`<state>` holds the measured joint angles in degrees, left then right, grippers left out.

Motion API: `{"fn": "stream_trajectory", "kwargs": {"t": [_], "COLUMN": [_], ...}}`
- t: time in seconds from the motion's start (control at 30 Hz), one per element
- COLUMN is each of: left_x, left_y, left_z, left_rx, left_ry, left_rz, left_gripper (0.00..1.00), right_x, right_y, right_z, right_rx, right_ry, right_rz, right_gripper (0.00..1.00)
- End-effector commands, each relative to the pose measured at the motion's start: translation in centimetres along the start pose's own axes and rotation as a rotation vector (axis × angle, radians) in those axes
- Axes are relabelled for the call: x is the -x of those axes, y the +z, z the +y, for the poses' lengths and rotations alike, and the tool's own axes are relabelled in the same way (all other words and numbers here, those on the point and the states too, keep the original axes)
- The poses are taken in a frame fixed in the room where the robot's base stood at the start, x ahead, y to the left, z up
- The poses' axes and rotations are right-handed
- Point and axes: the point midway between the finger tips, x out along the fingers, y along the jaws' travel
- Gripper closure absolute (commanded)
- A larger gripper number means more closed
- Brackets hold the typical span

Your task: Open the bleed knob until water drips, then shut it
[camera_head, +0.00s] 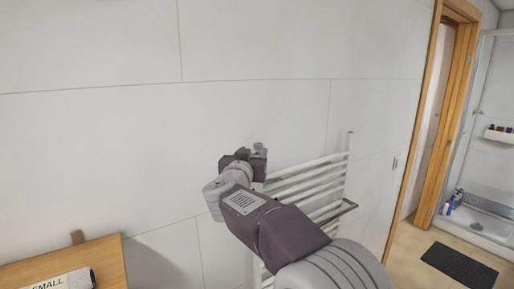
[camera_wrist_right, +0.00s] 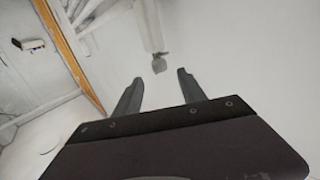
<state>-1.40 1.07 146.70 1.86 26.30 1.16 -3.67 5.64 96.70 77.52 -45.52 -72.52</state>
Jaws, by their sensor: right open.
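A small grey bleed knob (camera_wrist_right: 159,64) sits at the end of a white radiator post in the right wrist view. The white towel radiator (camera_head: 312,180) hangs on the wall in the head view, partly hidden by my right arm. My right gripper (camera_head: 259,151) is at the radiator's upper left end. In the right wrist view its two fingers (camera_wrist_right: 159,78) are apart, and the knob shows just beyond the gap between their tips, with nothing held. The knob is not clear in the head view. I see no water drops. My left gripper is not in view.
A wooden cart top (camera_head: 108,262) with a labelled item (camera_head: 62,281) is at the lower left. A wooden door frame (camera_head: 428,120), a shower and a dark mat (camera_head: 459,265) are at the right. The wall above the gripper is clear.

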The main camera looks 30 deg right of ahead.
Motion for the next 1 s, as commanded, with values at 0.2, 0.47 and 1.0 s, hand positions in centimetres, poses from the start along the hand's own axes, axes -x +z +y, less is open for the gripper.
{"fn": "stream_trajectory", "kwargs": {"t": [0.2, 0.47, 1.0], "left_x": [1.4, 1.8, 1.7], "left_y": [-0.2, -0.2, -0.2], "left_z": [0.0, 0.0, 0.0], "left_rx": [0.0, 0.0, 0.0], "left_ry": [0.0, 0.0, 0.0], "left_rz": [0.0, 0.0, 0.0], "left_gripper": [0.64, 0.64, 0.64], "right_x": [-4.7, -7.3, -7.3], "right_y": [-0.2, -0.1, 0.0], "right_z": [0.1, 0.1, 0.0], "right_rx": [0.001, 0.0, 0.0], "right_ry": [0.003, 0.001, -0.001], "right_rz": [-0.002, 0.0, 0.0], "right_gripper": [0.52, 0.52, 1.0]}}
